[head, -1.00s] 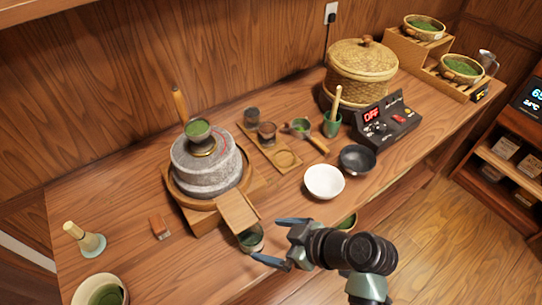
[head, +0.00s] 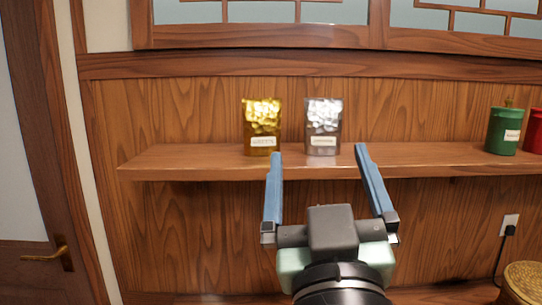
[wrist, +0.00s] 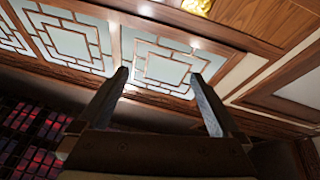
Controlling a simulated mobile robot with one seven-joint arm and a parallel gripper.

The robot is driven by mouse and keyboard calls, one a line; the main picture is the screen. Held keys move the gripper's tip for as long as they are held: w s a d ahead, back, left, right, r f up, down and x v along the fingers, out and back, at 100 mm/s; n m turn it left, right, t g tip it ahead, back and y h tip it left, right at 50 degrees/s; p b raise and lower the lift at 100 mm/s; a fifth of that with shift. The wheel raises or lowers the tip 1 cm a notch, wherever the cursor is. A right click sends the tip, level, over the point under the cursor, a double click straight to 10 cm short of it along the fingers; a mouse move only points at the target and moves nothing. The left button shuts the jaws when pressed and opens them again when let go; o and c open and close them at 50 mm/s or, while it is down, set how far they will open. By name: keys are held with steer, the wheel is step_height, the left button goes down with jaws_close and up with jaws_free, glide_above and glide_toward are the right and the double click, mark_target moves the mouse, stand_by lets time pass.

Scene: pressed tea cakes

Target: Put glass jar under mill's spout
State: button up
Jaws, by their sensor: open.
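My gripper (head: 318,151) is raised in front of the wall shelf, its two blue fingers spread wide with nothing between them. It also shows open and empty in the wrist view (wrist: 159,74). Neither the glass jar nor the mill with its spout is in either present view, so how they stand at this moment cannot be seen.
A wall shelf (head: 200,163) holds a gold bag (head: 262,128) and a silver bag (head: 323,128). A green canister (head: 503,132) and a red canister (head: 535,132) stand at its right. A woven lid (head: 525,283) shows at lower right, a door (head: 30,210) at left.

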steer(key=s+a+r+m+t, duration=0.1)
steer(key=s+a+r+t, duration=0.3)
steer(key=s+r, duration=0.4)
step_height(320, 180, up, 3)
steer(key=shift+s+a+t+y, duration=0.3)
steer(key=shift+s+a+y, duration=0.1)
steer(key=shift+a, duration=0.15)
